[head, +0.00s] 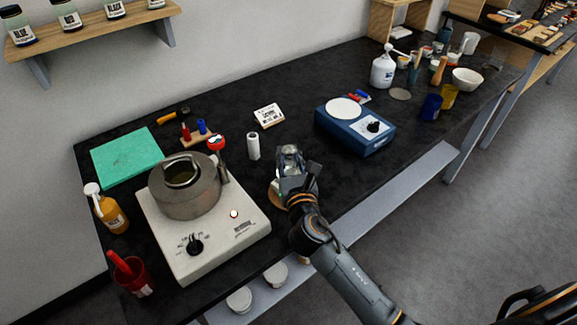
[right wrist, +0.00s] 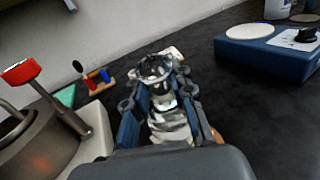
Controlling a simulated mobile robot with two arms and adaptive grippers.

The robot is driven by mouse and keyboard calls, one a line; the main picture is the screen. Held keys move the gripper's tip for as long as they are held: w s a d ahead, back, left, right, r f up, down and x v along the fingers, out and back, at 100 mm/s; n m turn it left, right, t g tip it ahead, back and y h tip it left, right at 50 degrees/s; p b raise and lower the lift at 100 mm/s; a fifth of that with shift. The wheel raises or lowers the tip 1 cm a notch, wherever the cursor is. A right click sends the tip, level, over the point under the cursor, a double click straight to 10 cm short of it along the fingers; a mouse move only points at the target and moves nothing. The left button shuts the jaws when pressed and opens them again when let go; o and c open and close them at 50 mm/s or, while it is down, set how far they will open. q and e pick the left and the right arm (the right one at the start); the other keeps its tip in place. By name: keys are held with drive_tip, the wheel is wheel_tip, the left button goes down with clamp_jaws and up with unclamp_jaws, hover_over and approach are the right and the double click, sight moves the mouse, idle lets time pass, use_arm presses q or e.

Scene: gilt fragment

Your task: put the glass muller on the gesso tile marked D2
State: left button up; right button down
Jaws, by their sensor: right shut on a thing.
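My right gripper (head: 290,165) is shut on the clear glass muller (head: 290,151) over the front part of the black bench, right of the hot plate. In the right wrist view the muller (right wrist: 160,100) sits between the two fingers (right wrist: 158,105), its glass catching light. A tan round piece (head: 275,193) shows partly behind the gripper; the rest is hidden. I cannot make out any gesso tile marked D2. My left gripper is not in view.
A white hot plate (head: 255,235) carrying a metal pot (head: 185,195) stands at left. A blue device (head: 350,135) stands right. Bare bench lies between.

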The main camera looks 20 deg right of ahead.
sight(288, 165)
drive_tip(key=f, duration=0.2)
drive_tip(key=f+b, duration=0.1)
drive_tip(key=shift+w+f, duration=0.25)
drive_tip(key=c, duration=1.6)
unclamp_jaws()
drive_tip(key=shift+f, duration=0.2)
drive_tip(key=o, duration=0.5)
drive_tip(key=shift+r, duration=0.1)
drive_tip(key=shift+c, duration=0.2)
